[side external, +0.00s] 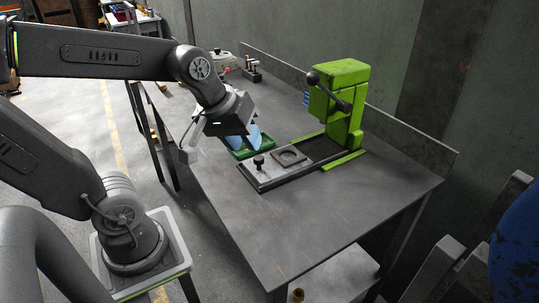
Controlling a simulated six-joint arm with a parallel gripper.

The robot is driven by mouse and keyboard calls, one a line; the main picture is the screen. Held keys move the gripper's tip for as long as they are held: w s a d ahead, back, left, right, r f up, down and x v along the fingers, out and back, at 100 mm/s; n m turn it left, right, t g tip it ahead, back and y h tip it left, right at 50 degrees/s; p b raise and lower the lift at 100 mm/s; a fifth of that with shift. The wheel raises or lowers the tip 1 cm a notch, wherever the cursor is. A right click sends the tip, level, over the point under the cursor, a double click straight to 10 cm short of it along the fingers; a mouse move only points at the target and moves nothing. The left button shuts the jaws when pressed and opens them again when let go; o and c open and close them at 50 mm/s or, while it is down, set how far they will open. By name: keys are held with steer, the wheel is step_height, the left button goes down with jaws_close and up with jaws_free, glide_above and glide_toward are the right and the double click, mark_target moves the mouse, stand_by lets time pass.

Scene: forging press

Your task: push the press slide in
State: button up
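The green press (342,100) stands at the back right of the table, with a dark lever on its front. The press slide (283,156), a grey plate with a square recess and a dark knob (259,161), lies out in front of the press on a dark rail base (262,184). My gripper (252,143) hangs above and to the left of the slide, over a green tray (240,153). Its bluish fingers show partly and point down. I cannot tell whether it is open or whether it touches anything.
The steel table (300,222) is clear in front of the slide. A low wall (410,137) borders the table's rear edge.

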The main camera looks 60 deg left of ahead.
mark_target(284, 155)
steer(key=w+a+f+n, duration=0.1)
steer(key=w+a+n, duration=0.1)
steer(key=n, duration=0.3)
steer(key=w+a+f+n, duration=0.2)
steer(key=w+a+n, duration=0.1)
steer(key=n, duration=0.2)
steer(key=w+a+f+n, duration=0.1)
steer(key=w+a+n, duration=0.1)
steer(key=w+n, duration=0.1)
steer(key=shift+a+f+n+g, duration=0.15)
steer(key=shift+a+n+g, duration=0.15)
steer(key=shift+n, duration=0.6)
steer(key=c, duration=0.6)
steer(key=w+a+f+n, duration=0.1)
steer(key=a+f+n, duration=0.1)
steer(key=a+n, duration=0.1)
steer(key=w+a+f+n, duration=0.1)
steer(key=a+f+n, duration=0.1)
steer(key=n, duration=0.4)
steer(key=w+a+f+n, duration=0.2)
steer(key=a+n, duration=0.2)
steer(key=shift+a+f+n, duration=0.1)
steer(key=shift+f+n, duration=0.1)
steer(key=shift+n, duration=0.1)
jaws_close()
steer(key=x, duration=1)
steer(key=shift+s+a, duration=0.1)
steer(key=shift+s, duration=0.05)
steer(key=shift+w, duration=2.3)
steer(key=shift+r, duration=0.1)
